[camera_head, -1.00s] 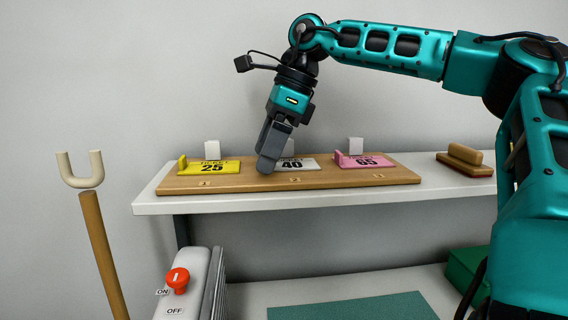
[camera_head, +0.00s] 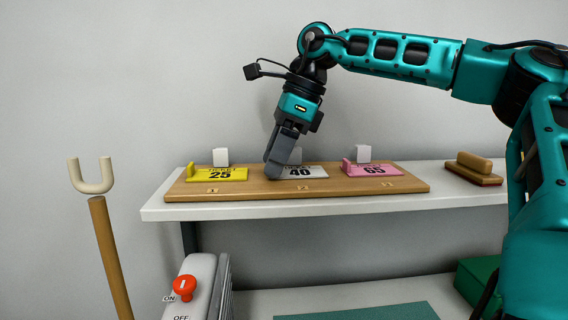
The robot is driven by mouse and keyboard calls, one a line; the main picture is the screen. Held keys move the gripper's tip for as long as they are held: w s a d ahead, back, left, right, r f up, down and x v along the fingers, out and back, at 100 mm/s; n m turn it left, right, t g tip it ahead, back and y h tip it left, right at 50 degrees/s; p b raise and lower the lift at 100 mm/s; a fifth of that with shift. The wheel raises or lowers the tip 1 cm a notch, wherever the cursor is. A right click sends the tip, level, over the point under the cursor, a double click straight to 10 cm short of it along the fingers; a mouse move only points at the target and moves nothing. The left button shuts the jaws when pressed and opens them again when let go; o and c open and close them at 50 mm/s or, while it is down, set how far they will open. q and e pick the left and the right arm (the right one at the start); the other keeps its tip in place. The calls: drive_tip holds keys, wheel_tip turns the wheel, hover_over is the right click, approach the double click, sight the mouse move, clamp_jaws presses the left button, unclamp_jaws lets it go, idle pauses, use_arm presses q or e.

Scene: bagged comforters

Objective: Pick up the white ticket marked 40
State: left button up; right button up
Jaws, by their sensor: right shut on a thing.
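The white ticket marked 40 (camera_head: 308,172) lies at the middle place of a wooden board (camera_head: 240,190), above the label 2. My right gripper (camera_head: 274,172) points down at the ticket's left end and is shut on it; the fingers hide that end. The ticket still looks level with the board, and I cannot tell whether it is raised at all. My left gripper is not in view.
A yellow ticket marked 25 (camera_head: 219,175) lies to the left and a pink ticket marked 65 (camera_head: 374,170) to the right, both close by. White blocks stand behind them. A wooden-handled brush-like block (camera_head: 474,167) sits on the white shelf (camera_head: 165,213) at right. A red switch (camera_head: 184,287) is below.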

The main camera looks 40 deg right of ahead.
wheel_tip(320, 180, up, 20)
idle(0.6)
